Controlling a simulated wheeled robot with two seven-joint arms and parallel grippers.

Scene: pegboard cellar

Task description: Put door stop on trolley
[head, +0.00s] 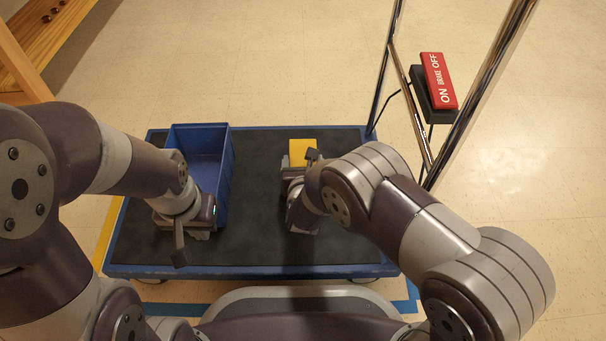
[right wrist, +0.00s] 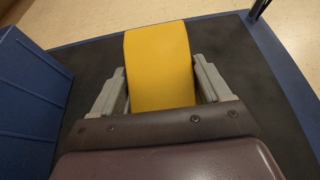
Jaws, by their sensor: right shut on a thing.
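The yellow door stop (head: 302,148) is over the dark deck of the trolley (head: 260,255), right of the middle of its far half. My right gripper (head: 300,168) is shut on the door stop. In the right wrist view the door stop (right wrist: 160,65) sits between the two grey fingers. Whether its underside touches the deck cannot be told. My left gripper (head: 180,240) hangs at the near left of the trolley, in front of the blue bin; its fingers are seen too edge-on to tell their opening.
An open blue bin (head: 224,180) stands on the trolley's left part; it also shows in the right wrist view (right wrist: 30,100). The deck between bin and right gripper is clear.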

